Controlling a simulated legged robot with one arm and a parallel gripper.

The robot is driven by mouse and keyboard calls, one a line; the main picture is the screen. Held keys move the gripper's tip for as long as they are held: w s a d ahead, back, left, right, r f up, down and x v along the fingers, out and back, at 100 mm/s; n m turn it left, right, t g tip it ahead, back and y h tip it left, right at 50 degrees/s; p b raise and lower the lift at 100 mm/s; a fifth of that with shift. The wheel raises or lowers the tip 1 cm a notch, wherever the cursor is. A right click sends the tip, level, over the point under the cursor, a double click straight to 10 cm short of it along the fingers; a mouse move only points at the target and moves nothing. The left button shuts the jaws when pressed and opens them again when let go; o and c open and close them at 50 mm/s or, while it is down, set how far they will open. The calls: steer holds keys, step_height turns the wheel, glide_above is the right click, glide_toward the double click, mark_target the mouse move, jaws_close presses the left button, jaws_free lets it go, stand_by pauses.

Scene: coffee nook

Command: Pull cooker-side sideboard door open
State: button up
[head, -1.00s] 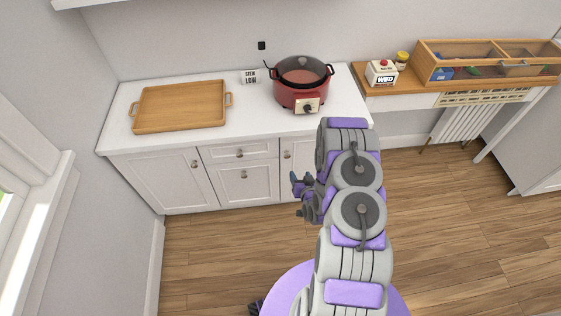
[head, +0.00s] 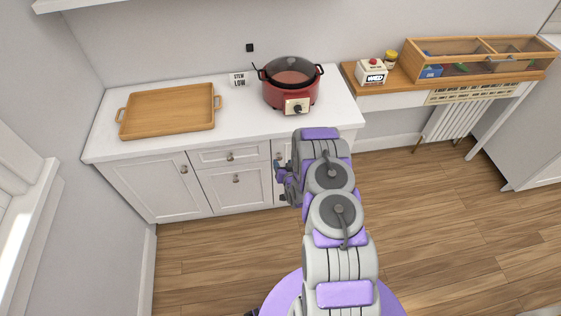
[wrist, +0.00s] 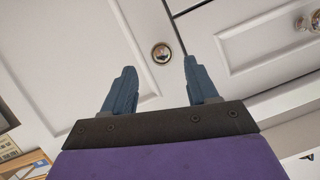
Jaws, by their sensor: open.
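The sideboard (head: 150,188) stands against the wall, with white doors and drawers. Its cooker-side door (head: 287,146) is at the right end, below the red cooker (head: 291,92), and looks shut. My arm hides most of this door in the head view. In the wrist view the white door (wrist: 85,50) fills the left and middle, with a round metal knob (wrist: 161,53) near its edge. My gripper (wrist: 160,66) is open, its two blue fingers on either side of the knob in the picture. I cannot tell how far the knob is from the fingertips. The gripper (head: 283,172) shows small in the head view.
A drawer (wrist: 265,45) with its own knob adjoins the door's edge. A wooden tray (head: 168,110) and a small sign (head: 239,79) are on the white top. A wooden shelf with a box (head: 478,60) is at right. The wood floor (head: 450,230) is clear.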

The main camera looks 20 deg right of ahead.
mark_target(280, 158)
steer(key=x, duration=0.3)
steer(key=shift+w+a+f+b, duration=0.1)
steer(key=shift+w+a+b, duration=0.1)
steer(key=shift+w+b, duration=0.15)
steer(key=shift+w+d+f, duration=0.2)
steer(key=shift+w+d, duration=0.05)
steer(key=shift+w, duration=0.25)
jaws_close()
steer(key=shift+s, duration=0.1)
